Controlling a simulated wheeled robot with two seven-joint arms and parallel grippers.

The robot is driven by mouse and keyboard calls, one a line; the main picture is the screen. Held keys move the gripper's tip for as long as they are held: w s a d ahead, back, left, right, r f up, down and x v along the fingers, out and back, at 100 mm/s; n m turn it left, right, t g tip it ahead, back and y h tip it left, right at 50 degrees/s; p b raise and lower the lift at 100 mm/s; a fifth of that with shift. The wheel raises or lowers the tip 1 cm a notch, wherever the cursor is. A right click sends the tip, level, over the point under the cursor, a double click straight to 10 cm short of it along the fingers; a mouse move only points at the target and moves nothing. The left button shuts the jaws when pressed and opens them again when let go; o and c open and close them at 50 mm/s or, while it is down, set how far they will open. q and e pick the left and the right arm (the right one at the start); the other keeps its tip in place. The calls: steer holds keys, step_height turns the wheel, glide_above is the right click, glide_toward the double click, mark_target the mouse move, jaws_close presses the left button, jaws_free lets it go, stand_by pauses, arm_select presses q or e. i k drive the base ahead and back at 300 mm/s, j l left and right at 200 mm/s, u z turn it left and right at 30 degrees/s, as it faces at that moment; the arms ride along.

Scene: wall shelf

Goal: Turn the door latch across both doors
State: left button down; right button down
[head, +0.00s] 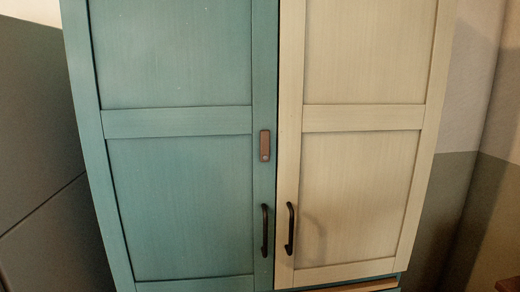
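The door latch (264,145) is a small brown bar in the head view. It hangs upright on the inner edge of the teal left door (180,195), with a round pivot at its lower end. It lies wholly on the teal door and does not cross the gap. The cream right door (362,190) stands beside it, and its lower edge looks slightly out of line with the teal door. Neither of my grippers shows in the head view.
A dark handle (265,230) is on the teal door and another dark handle (290,229) is on the cream door, both below the latch. A grey panel (40,170) stands at the left. A wall corner (478,150) is at the right, with a brown surface (508,285) low down.

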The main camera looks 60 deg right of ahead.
mark_target(265, 135)
steer(key=z, duration=2)
